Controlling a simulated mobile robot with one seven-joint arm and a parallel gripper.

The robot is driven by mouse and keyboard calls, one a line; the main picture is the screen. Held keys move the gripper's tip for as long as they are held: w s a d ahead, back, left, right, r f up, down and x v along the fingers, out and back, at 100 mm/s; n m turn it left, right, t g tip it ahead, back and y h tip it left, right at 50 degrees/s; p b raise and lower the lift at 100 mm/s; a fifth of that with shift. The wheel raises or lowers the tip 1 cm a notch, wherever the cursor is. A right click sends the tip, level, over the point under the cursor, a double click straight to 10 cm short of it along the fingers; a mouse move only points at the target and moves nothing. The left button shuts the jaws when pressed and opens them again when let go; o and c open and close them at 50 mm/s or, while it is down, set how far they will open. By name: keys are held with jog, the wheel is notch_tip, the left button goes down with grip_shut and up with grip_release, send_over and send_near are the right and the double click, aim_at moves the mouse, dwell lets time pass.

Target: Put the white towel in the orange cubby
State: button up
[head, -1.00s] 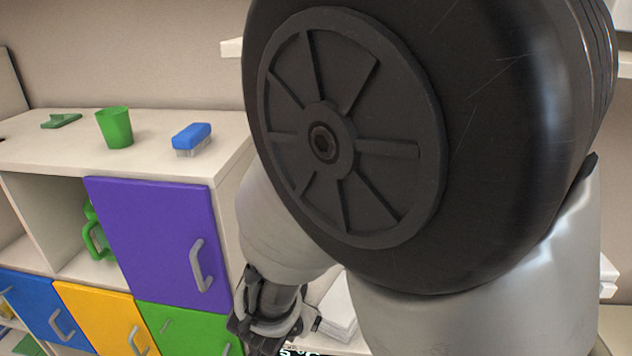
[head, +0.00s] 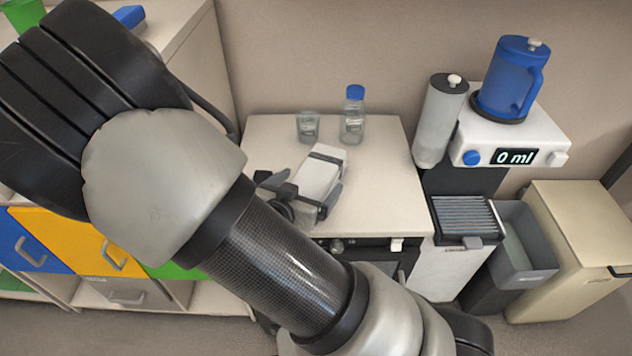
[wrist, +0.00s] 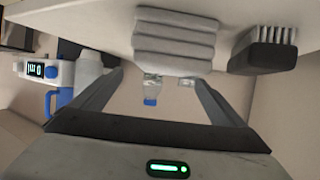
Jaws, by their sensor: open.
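The white towel (wrist: 175,42) is a folded, layered stack on the counter in the wrist view. In the head view a white block that appears to be the towel (head: 319,178) lies on the counter, partly covered by my gripper (head: 297,200). In the wrist view my gripper (wrist: 155,78) is open, its two fingers apart. The fingertips are close to the towel's near edge; I cannot tell whether they touch it. The orange cubby (head: 75,238) has a yellow-orange door with a grey handle, at the left in the head view; it looks shut and my arm partly hides that cabinet.
A dark brush (wrist: 262,52) stands beside the towel. A glass (head: 308,127) and a blue-capped bottle (head: 352,118) stand behind it on the counter (head: 385,190). A dispenser with a blue jug (head: 508,82) and bins (head: 525,245) are at the right. A blue door (head: 35,240) adjoins the cubby.

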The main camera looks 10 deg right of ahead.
aim_at(315, 176)
jog(key=shift+a+f+b+x, duration=0.15)
jog(key=shift+b+x, duration=0.15)
jog(key=shift+x, duration=1.45)
jog(key=shift+a+f+b+x, duration=0.15)
jog(key=shift+b+x, duration=0.1)
jog(key=shift+x, duration=1.5)
jog(key=shift+w+r, duration=0.1)
jog(key=shift+r, duration=0.05)
jog(key=c, duration=1.2)
jog(key=shift+c, duration=0.6)
jog(key=shift+r, duration=0.1)
